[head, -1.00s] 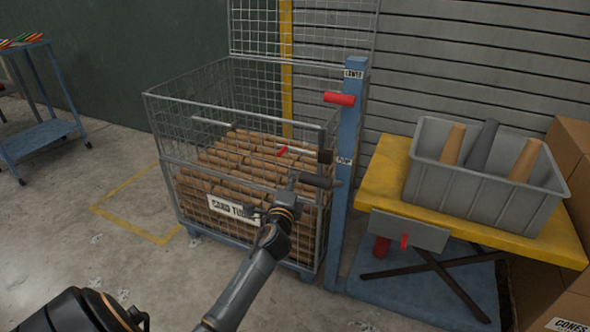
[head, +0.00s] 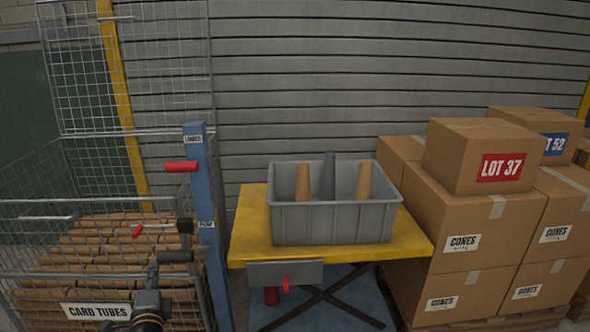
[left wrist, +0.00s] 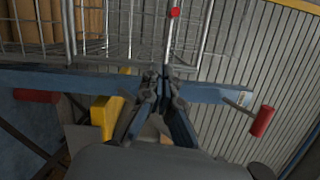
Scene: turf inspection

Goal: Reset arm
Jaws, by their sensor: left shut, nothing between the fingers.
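My left gripper (head: 178,257) is shut and empty in the head view, at the right front of a wire cage cart, beside its blue post (head: 212,235). The left wrist view shows its closed fingers (left wrist: 160,78) in front of the blue post (left wrist: 75,82) and cage wires. I cannot tell whether the fingers touch the post or the wire. My right gripper is not in view.
The wire cage (head: 28,218) holds several card tubes (head: 110,245). A red handle (head: 182,166) sticks out from the post. Stacked cartons (head: 470,225) stand at the right.

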